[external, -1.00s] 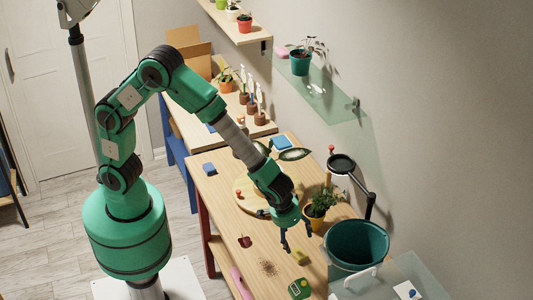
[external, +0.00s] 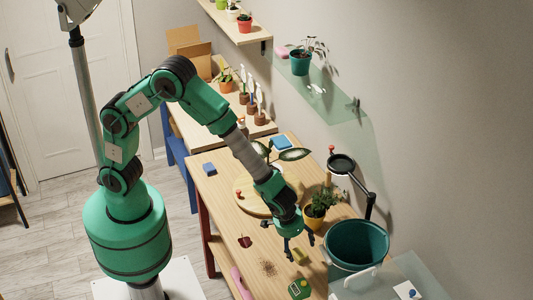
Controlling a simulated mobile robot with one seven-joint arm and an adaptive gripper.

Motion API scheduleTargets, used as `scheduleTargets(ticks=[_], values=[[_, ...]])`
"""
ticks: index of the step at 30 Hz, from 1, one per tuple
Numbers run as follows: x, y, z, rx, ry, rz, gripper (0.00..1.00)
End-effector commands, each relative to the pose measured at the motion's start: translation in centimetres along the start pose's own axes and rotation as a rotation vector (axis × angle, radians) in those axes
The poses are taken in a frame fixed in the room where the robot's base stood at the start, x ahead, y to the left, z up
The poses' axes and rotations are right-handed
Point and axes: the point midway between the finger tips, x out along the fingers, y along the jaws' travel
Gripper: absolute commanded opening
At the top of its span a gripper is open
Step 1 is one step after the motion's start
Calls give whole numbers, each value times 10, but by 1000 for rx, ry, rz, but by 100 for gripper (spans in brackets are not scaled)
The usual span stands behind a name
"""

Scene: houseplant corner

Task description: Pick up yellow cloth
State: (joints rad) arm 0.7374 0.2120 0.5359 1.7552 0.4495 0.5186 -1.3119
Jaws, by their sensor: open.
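A small yellow piece (external: 301,257), which looks like the yellow cloth, lies on the wooden table near its front right part. It is small in this view and partly behind the fingers. My gripper (external: 300,250) points down with its fingers spread apart, one on each side of the yellow piece in the picture. Nothing shows between the fingers. I cannot tell how high the fingertips are above the table or whether they touch the cloth.
A potted plant (external: 318,206) and a large teal bucket (external: 356,245) stand close on the right. A green box-like item (external: 299,289), spilled soil (external: 267,268), a dark red item (external: 245,241) and a pink item (external: 238,281) lie around.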

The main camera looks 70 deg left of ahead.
Motion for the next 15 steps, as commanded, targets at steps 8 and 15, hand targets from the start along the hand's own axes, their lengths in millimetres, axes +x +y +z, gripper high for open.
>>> scheduleTargets(ticks=[8, 15], values=[[33, 2, 2, -1, -2, -2, 74], [42, 2, 1, 0, 0, 1, 74]])
